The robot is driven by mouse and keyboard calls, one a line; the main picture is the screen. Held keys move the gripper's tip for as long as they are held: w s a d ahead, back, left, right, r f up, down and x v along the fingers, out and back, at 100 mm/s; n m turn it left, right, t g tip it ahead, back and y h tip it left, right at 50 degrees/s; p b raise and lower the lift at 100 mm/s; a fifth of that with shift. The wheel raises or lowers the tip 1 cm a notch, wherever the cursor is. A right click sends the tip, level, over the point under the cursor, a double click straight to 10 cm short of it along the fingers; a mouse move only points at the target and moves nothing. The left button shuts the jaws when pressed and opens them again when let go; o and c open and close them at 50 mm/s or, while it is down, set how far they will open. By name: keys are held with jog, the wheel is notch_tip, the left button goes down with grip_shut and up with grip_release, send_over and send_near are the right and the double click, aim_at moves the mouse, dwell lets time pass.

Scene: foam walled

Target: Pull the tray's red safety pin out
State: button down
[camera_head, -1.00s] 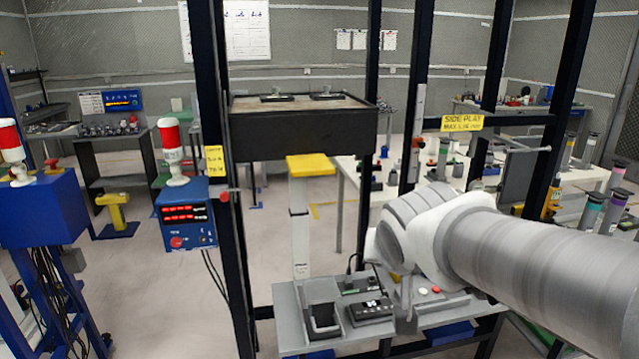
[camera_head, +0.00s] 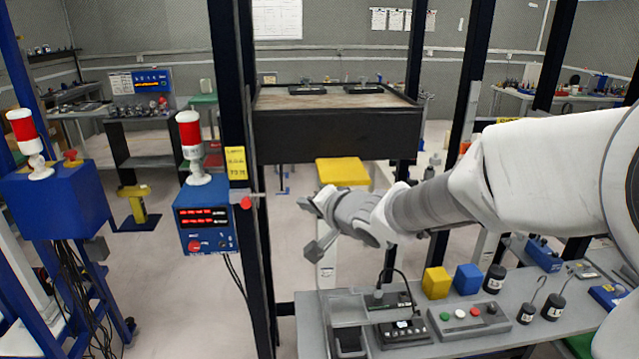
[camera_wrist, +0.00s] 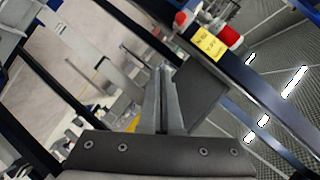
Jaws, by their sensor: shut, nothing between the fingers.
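The red safety pin (camera_head: 246,202) has a round red head and a thin stem, at the dark post left of the tray. The tray (camera_head: 335,135) is a black, shallow box with a brownish top, held between dark posts. My gripper (camera_head: 304,202) is below the tray and to the right of the pin, clearly apart from it. In the wrist view its fingers (camera_wrist: 164,70) are together with nothing between them. A small red round thing shows near the yellow label in that view; I cannot tell if it is the pin.
A yellow block (camera_head: 342,172) is under the tray. A grey bench (camera_head: 470,345) with blocks, weights and a button panel is below my arm.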

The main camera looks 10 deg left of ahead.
jog(key=shift+w+a+r+m+g+y, duration=0.1)
jog(key=shift+w+a+m+g+y, duration=0.05)
jog(key=shift+a+y, duration=0.35)
jog(key=shift+w+a+r+m+g+y, duration=0.15)
jog(key=shift+a+y, duration=0.25)
jog(key=shift+a, duration=0.2)
jog(key=b, duration=0.4)
send_near(249, 199)
jog(key=w, duration=0.3)
jog(key=shift+a+f, duration=0.35)
jog(key=shift+a, duration=0.4)
jog(key=shift+a+f, duration=0.35)
jog(key=shift+a, duration=0.4)
jog(key=shift+s, duration=0.1)
